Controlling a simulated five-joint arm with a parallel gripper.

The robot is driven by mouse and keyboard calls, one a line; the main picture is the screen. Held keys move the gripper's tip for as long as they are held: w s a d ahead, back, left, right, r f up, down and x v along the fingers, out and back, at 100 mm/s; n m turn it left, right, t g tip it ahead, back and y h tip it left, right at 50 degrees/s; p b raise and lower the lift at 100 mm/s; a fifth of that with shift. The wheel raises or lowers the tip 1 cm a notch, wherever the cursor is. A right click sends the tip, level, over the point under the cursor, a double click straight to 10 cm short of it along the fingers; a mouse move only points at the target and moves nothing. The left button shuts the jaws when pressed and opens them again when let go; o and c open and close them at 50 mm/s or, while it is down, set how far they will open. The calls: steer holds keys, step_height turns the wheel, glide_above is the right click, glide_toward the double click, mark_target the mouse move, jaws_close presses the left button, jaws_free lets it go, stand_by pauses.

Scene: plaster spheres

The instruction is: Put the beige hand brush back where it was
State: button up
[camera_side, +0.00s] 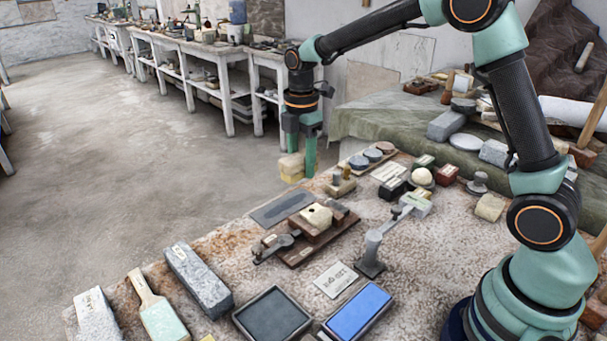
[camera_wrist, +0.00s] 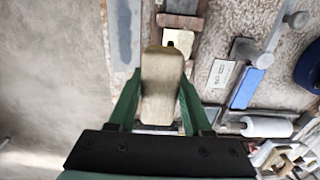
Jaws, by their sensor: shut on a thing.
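My gripper (camera_side: 301,164) is raised near the far left edge of the worktop in the side view. It is shut on a pale beige block-like thing, which I take to be the beige hand brush (camera_side: 290,168). In the wrist view the brush (camera_wrist: 162,82) sits between the two green fingers and reaches past their tips. It is clear of the worktop (camera_side: 225,243), and any bristles are hidden.
A flat grey slab (camera_side: 282,208) and a brown wooden stand (camera_side: 318,228) are near the gripper. A paddle-shaped tool (camera_side: 157,308), a grey stone bar (camera_side: 198,278), a black tray (camera_side: 272,314) and a blue pad (camera_side: 357,311) lie at the front.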

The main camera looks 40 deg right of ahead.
steer(key=w+a+r, duration=0.2)
steer(key=w+a, duration=0.3)
steer(key=a, duration=0.1)
step_height(320, 180, up, 3)
glide_above(237, 237)
step_height(237, 237, down, 20)
steer(key=shift+r, duration=0.1)
stand_by(0.3)
steer(key=o, duration=1.2)
